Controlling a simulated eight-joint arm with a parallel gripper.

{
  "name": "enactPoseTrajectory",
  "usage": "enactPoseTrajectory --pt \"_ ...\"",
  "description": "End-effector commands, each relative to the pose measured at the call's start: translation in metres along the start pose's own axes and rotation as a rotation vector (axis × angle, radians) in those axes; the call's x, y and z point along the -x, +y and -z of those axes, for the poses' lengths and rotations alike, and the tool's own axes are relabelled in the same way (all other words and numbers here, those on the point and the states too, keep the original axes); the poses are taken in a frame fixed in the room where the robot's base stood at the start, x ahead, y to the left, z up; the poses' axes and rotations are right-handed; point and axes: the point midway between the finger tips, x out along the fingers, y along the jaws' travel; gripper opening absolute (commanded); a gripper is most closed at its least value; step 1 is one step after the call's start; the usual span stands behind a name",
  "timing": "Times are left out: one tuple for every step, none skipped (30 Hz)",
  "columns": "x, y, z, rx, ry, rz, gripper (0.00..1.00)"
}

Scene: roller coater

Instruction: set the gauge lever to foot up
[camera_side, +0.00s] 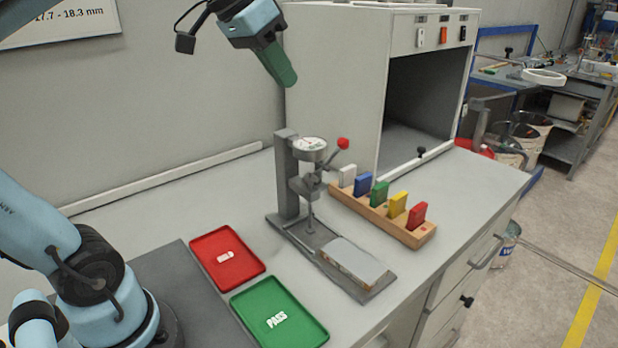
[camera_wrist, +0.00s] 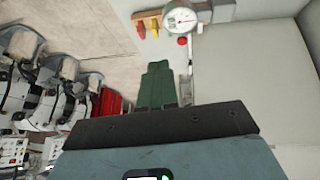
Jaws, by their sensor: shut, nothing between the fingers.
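The dial gauge (camera_side: 308,146) stands on a grey post and base on the bench. Its lever ends in a red knob (camera_side: 343,143), which sits to the right of the dial at about its height. The thin stem with the foot (camera_side: 311,222) reaches down close to the base; I cannot tell whether it touches. My gripper (camera_side: 288,80) has green fingers, shut and empty, above and left of the gauge, apart from it. In the wrist view the fingers (camera_wrist: 158,68) point up, with the dial (camera_wrist: 181,21) and red knob (camera_wrist: 182,41) beyond them.
A wooden rack (camera_side: 385,215) of several coloured tabs stands right of the gauge. A light slab (camera_side: 352,262) lies on the gauge base's front. A red tray (camera_side: 227,257) and a green PASS tray (camera_side: 279,312) lie in front left. A large open-fronted cabinet (camera_side: 340,85) stands behind.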

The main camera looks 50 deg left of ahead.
Motion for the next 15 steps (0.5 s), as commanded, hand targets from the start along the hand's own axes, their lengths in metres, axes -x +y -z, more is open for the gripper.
enactPoseTrajectory --pt "-0.003 -0.012 0.008 0.010 0.001 -0.025 0.00" --pt "-0.005 -0.018 0.012 0.010 0.003 -0.045 0.00" --pt "-0.007 -0.026 0.018 0.007 0.010 -0.071 0.00" --pt "-0.008 -0.032 0.022 0.005 0.015 -0.091 0.00" --pt "-0.009 -0.037 0.025 0.003 0.023 -0.108 0.00" --pt "-0.011 -0.045 0.030 -0.003 0.034 -0.131 0.00" --pt "-0.011 -0.051 0.033 -0.007 0.044 -0.147 0.00" --pt "-0.012 -0.056 0.036 -0.011 0.055 -0.162 0.00" --pt "-0.012 -0.064 0.040 -0.017 0.070 -0.181 0.00" --pt "-0.012 -0.069 0.042 -0.022 0.082 -0.194 0.00" --pt "-0.013 -0.075 0.045 -0.027 0.094 -0.206 0.00" --pt "-0.013 -0.083 0.048 -0.034 0.112 -0.222 0.00" --pt "-0.012 -0.088 0.050 -0.040 0.126 -0.234 0.00" --pt "-0.012 -0.094 0.052 -0.045 0.141 -0.244 0.00" --pt "-0.019 -0.090 0.047 -0.051 0.136 -0.245 0.00"
